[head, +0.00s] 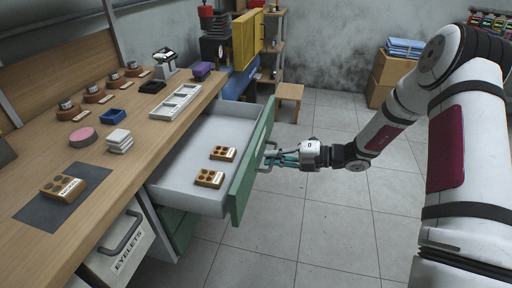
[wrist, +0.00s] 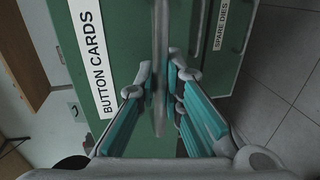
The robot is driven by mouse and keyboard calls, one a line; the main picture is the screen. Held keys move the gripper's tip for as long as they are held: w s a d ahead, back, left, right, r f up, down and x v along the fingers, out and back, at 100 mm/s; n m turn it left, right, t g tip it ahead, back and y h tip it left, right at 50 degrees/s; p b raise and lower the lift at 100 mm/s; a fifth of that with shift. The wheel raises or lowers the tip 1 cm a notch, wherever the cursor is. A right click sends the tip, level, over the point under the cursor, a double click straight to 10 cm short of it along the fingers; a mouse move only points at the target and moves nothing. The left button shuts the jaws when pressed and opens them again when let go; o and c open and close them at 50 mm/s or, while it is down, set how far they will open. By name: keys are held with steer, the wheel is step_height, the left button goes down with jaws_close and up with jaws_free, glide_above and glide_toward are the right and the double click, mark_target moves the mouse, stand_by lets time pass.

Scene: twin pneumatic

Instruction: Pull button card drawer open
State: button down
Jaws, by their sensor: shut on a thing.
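The button card drawer (head: 241,188) has a green front and a pale interior, and it stands well out from the bench. Two brown button cards (head: 209,178) with round spots lie inside it. In the wrist view its green front carries a "BUTTON CARDS" label (wrist: 91,52). A grey vertical bar handle (wrist: 160,60) runs between my fingers. My gripper (head: 272,158), with teal finger pads, is shut on that handle; it also shows in the wrist view (wrist: 163,95). Where the pads touch the bar is partly hidden.
The wooden bench (head: 130,160) holds a white divided tray (head: 176,101), a pink disc (head: 83,137) and a dark mat (head: 40,205). An "EYELETS" drawer (head: 125,250) is below. A "SPARE DIES" label (wrist: 221,22) is beside the button card front.

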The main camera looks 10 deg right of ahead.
steer(key=shift+f+p+v, duration=0.2)
steer(key=shift+p+v, duration=0.1)
steer(key=shift+v, duration=0.75)
steer(key=c, duration=1.7)
jaws_free()
steer(key=shift+d, duration=0.15)
steer(key=v, duration=1.1)
steer(key=shift+s+d, duration=0.15)
steer(key=shift+d, duration=0.25)
